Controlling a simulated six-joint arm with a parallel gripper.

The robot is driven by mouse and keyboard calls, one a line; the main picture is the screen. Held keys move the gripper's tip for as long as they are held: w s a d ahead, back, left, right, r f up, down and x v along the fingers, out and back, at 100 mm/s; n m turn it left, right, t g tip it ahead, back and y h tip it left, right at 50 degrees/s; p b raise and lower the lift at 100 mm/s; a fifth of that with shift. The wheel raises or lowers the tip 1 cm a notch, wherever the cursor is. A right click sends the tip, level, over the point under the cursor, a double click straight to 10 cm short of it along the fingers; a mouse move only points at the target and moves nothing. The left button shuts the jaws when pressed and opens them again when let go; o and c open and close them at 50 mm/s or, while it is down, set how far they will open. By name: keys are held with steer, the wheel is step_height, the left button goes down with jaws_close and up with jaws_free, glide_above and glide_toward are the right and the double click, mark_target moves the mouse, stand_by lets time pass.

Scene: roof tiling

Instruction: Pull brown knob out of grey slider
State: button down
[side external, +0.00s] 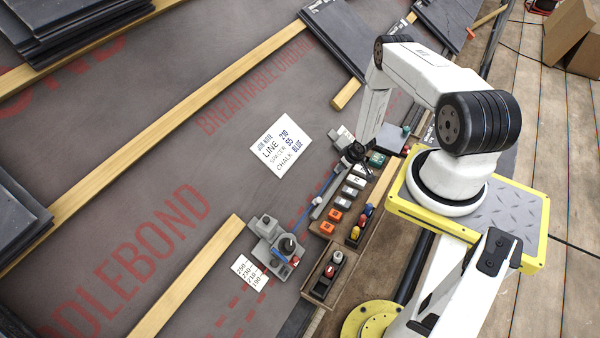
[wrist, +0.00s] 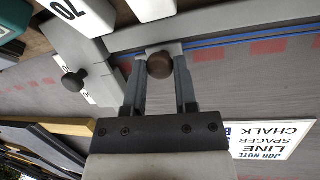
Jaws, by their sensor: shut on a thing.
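The brown knob (wrist: 159,66) shows round end-on in the wrist view, between the two fingers of my gripper (wrist: 160,82). The fingers are shut on it, one on each side. The grey slider (wrist: 166,47) is just behind the knob, against the grey rail and blue line. I cannot tell how deep the knob sits in the slider. In the side external view my gripper (side external: 353,155) is low at the upper end of the rail (side external: 322,205), and it hides the knob there.
A darker knob (wrist: 74,80) stands on a grey block left of my gripper. A grey fixture (side external: 272,240) sits at the rail's lower end. A tray with coloured blocks (side external: 350,195) runs close along the right. A note card (side external: 280,140) lies to the left.

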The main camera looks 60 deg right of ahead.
steer(key=shift+c, duration=1.9)
jaws_free()
steer(key=shift+s+r, duration=0.1)
steer(key=shift+r, duration=0.1)
steer(key=v, duration=0.7)
steer(key=shift+r, duration=0.15)
steer(key=w+d+v, duration=0.1)
steer(key=v, duration=0.9)
steer(key=shift+d+r, duration=0.25)
steer(key=shift+r, duration=0.3)
steer(key=shift+w, duration=0.15)
